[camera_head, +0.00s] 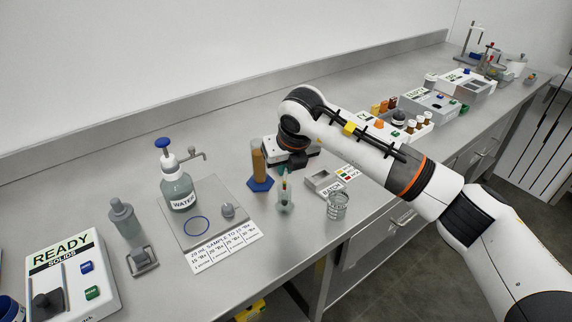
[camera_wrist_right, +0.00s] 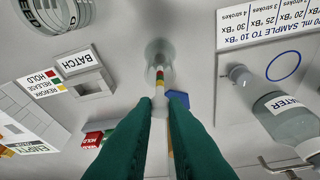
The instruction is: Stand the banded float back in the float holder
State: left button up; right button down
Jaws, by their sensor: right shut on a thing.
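My right gripper (camera_head: 284,174) is low over the bench, its dark green fingers shut on the banded float's thin stem. The float's far end points at a clear, round glass piece (camera_wrist_right: 158,50), which also shows under the gripper in the head view (camera_head: 286,204). This appears to be the float holder; I cannot tell whether the float's lower end is inside it or only above it. My left gripper is not in view.
An amber cylinder (camera_head: 258,160) on a blue base (camera_head: 260,184) stands close left of the gripper. A BATCH block (camera_head: 322,181) and a glass beaker (camera_head: 338,206) stand to the right.

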jog(key=c, duration=1.4)
grip_release()
jog(key=shift+o, duration=0.2)
jog(key=b+v, duration=0.1)
jog(key=v, duration=1.1)
jog(key=shift+b, duration=0.35)
